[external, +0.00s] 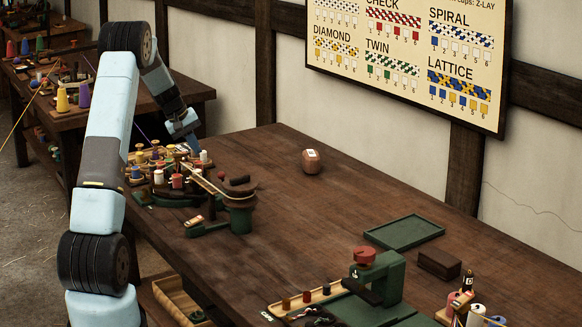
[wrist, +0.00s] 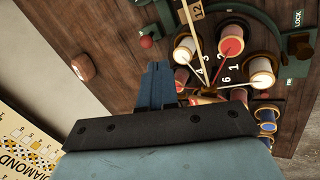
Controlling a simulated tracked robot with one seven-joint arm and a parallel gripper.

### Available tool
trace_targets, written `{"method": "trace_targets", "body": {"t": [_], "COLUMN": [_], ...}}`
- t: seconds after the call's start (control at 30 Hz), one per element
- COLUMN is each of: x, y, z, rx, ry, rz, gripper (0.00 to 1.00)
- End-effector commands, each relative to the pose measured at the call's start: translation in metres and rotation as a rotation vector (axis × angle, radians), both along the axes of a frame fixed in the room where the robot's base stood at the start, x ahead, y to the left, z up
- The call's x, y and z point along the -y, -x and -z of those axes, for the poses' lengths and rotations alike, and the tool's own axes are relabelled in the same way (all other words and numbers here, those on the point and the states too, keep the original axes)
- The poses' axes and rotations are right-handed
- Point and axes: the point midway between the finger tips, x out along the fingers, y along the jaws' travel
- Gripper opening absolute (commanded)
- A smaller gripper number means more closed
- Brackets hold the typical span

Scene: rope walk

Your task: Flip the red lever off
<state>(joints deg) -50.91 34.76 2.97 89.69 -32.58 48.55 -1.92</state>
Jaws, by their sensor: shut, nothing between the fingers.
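A small red knob (wrist: 147,42), which looks like the red lever's end, shows in the wrist view just above my fingertips, over the table beside the braiding machine. Its shaft is hard to make out, so I cannot tell which way it is set. In the external view a small dark red spot (external: 221,176) on the machine may be the same knob. My gripper (wrist: 158,66) has its blue fingers together and empty, apart from the knob in the wrist view. In the external view my gripper (external: 195,145) hangs over the machine's far side.
Numbered bobbins (wrist: 230,47) with threads crowd the machine to the right of my fingers. A dark lever (wrist: 299,42) sits by a LOCK label. A round brown object (external: 311,161) stands apart on the table. A green tray (external: 403,232) lies further right.

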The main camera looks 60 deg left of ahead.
Motion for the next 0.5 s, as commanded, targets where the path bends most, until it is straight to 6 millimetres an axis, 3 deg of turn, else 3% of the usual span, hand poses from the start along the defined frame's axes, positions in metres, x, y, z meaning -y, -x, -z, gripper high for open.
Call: {"method": "trace_targets", "body": {"t": [0.27,0.5], "x": [0.001,0.005], "y": [-0.004,-0.019], "z": [0.008,0.042], "rx": [-0.001,-0.003], "ry": [0.001,0.002], "rz": [0.002,0.003], "gripper": [0.0,0.0]}}
